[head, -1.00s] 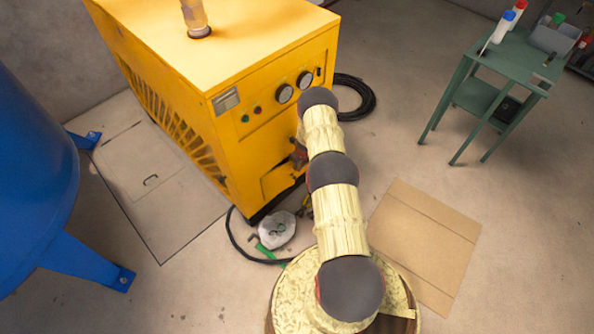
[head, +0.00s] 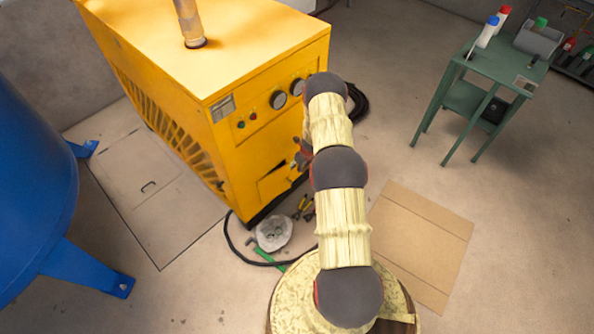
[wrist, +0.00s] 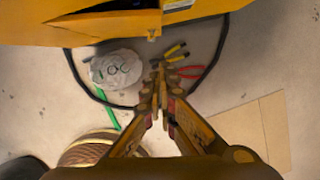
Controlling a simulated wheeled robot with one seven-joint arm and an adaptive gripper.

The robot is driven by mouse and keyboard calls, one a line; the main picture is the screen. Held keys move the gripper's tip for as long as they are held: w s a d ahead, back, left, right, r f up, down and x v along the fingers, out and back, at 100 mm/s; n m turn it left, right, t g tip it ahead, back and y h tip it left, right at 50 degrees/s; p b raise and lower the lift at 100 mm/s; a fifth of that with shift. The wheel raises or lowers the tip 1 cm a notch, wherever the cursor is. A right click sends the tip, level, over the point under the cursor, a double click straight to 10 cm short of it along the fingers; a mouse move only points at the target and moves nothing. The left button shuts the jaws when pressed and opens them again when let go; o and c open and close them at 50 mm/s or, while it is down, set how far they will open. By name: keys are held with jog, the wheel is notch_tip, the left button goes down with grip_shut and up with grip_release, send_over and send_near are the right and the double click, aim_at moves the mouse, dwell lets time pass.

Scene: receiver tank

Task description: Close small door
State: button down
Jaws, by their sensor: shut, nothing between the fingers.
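The small door (head: 273,188) is a yellow flap low on the front of the yellow machine (head: 265,60). It looks ajar, with a dark gap along its upper edge in the head view. In the wrist view the door (wrist: 100,24) crosses the top left, with a dark gap behind it and a small tab at its right end. My gripper (wrist: 163,78) is shut and empty, with its tips apart from the door. In the head view my gripper (head: 299,162) is partly hidden by my arm, close to the machine's front.
A crumpled white bag (head: 273,234), pliers (head: 303,207), a green-handled tool (head: 266,255) and a black hose (head: 236,245) lie on the floor below. Cardboard (head: 425,245) lies right. A green table (head: 490,70) stands back right, a blue tank (head: 35,160) left.

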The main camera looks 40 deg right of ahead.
jog(key=s+f+m+b, duration=0.1)
jog(key=s+f+m, duration=0.3)
jog(key=s, duration=0.5)
jog(key=s+a+f+y, duration=0.3)
jog(key=s+a+f, duration=0.1)
jog(key=a, duration=0.2)
jog(key=n+t+h+b, duration=0.1)
jog(key=n+t+h, duration=0.3)
jog(key=t, duration=0.5)
send_near(288, 167)
jog(key=b+x, duration=0.5)
jog(key=shift+w+f+b, duration=0.2)
jog(key=shift+f+b, duration=0.15)
